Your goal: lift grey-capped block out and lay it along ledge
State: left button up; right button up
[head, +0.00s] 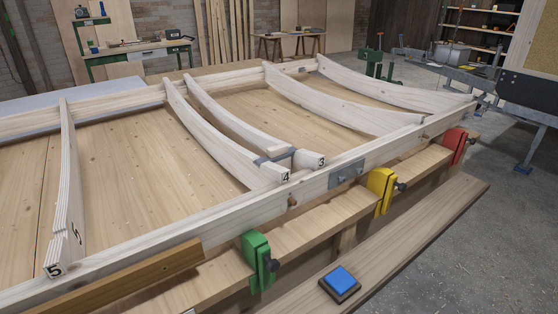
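A short pale block with grey ends, which I take to be the grey-capped block (276,153), sits crosswise between two curved ribs near their front ends. These are the rib marked 4 (225,147) and the rib marked 3 (245,122). The block's underside is hidden. A wooden ledge (318,224) runs along the outside of the frame's front rail, below the rail's top. Neither of my grippers is in view.
Green (257,262), yellow (381,190) and red (454,146) clamps grip the ledge side. A brown strip (130,278) lies at the front left. A blue button (340,281) sits on a lower plank (420,230). The ledge is bare between the green and yellow clamps.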

aim_at(281, 155)
jog(key=u, duration=0.9)
jog(key=l+u, duration=0.2)
jog(key=u, duration=0.15)
jog(key=l+u, duration=0.2)
jog(key=u, duration=0.2)
jog(key=l+u, duration=0.2)
jog(key=u, duration=0.15)
jog(key=k+l+u, duration=0.15)
jog(key=l+u, duration=0.2)
jog(key=k+l+u, duration=0.4)
jog(key=l, duration=0.3)
jog(key=k+l+u, duration=0.1)
jog(key=k+l, duration=0.25)
